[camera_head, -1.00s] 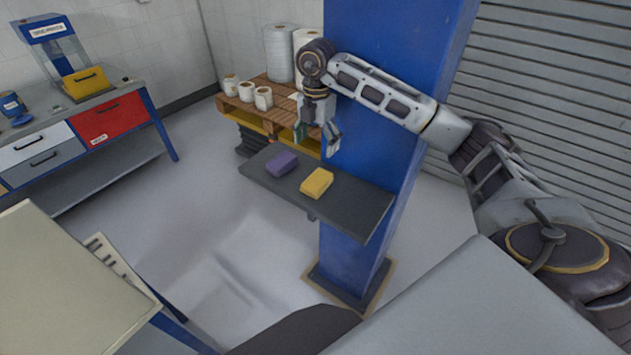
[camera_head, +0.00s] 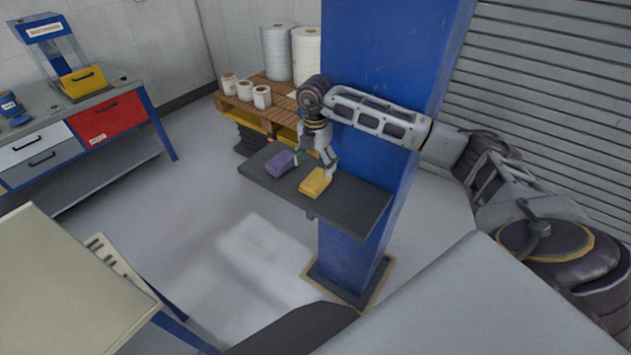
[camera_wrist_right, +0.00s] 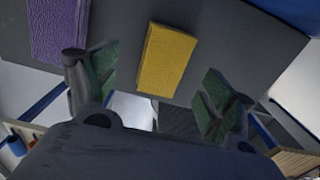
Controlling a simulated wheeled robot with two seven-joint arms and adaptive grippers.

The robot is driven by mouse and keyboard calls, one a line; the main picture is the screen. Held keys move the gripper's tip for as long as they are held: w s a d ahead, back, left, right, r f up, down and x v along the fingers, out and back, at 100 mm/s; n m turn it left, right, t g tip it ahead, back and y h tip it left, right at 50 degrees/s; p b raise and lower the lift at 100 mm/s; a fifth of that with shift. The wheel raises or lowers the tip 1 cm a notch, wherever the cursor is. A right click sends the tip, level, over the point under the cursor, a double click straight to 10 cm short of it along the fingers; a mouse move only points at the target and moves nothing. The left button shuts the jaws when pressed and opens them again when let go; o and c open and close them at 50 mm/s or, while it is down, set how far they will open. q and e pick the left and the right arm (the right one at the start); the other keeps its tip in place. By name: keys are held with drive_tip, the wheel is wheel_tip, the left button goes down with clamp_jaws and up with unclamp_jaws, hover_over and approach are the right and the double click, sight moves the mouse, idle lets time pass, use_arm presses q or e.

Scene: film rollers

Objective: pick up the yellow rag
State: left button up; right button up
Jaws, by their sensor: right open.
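The yellow rag (camera_head: 315,182) is a folded block lying flat on the dark grey shelf (camera_head: 352,205) fixed to the blue column. In the right wrist view the yellow rag (camera_wrist_right: 167,60) shows between and beyond the open fingers. A purple rag (camera_head: 281,163) lies to its left on the same shelf and also shows in the wrist view (camera_wrist_right: 58,30). My right gripper (camera_head: 315,166) is open just above the shelf, by the yellow rag, with nothing between its green-padded fingers (camera_wrist_right: 158,92). Whether a finger touches either rag is unclear. My left gripper is not in view.
The blue column (camera_head: 355,260) stands right behind the shelf. A wooden pallet (camera_head: 262,105) with several white rolls is behind. A workbench with a red drawer (camera_head: 108,117) stands at far left, a beige table (camera_head: 60,285) at front left. Floor between is clear.

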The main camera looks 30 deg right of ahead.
sight(315, 178)
drive_tip(key=shift+f, duration=0.35)
drive_tip(key=shift+s+f+p, duration=0.25)
drive_tip(key=shift+f+p, duration=0.15)
drive_tip(key=shift+f, duration=0.4)
drive_tip(key=shift+s+a+f+p, duration=0.15)
drive_tip(key=shift+f+p, duration=0.25)
drive_tip(key=shift+f, duration=1.4)
drive_tip(key=c, duration=1)
drive_tip(key=shift+c, duration=0.2)
